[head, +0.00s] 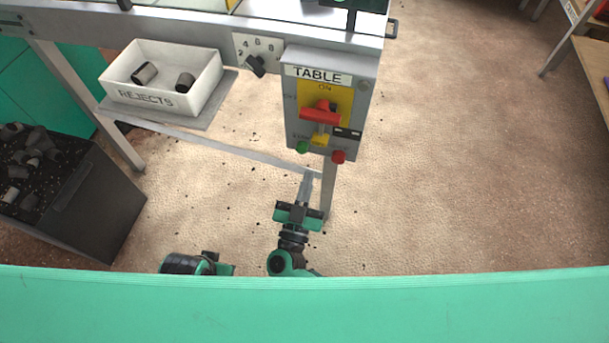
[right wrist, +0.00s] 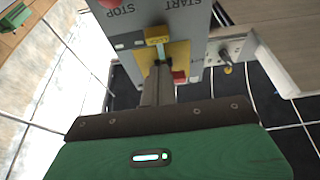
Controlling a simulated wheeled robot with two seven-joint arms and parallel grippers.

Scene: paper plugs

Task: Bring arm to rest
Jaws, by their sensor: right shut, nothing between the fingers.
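My right gripper (head: 308,174) is shut and empty, below the lower edge of the TABLE switch panel (head: 291,115). In the right wrist view the closed fingers (right wrist: 160,70) point towards the panel, below its yellow block (right wrist: 157,35) in the picture; whether they touch anything is hard to tell. The panel has a red handle (head: 320,115) on a yellow plate, a green button (head: 302,147) and a red button (head: 339,157). Dark and green parts of my arm show at the bottom, but no left gripper fingers are visible.
A white REJECTS box (head: 150,101) holding two dark plugs stands on a grey shelf left of the panel. A dark bin (head: 95,205) of plugs is at far left. A rotary dial (head: 256,64) sits beside the panel. The floor (head: 450,180) at right is open.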

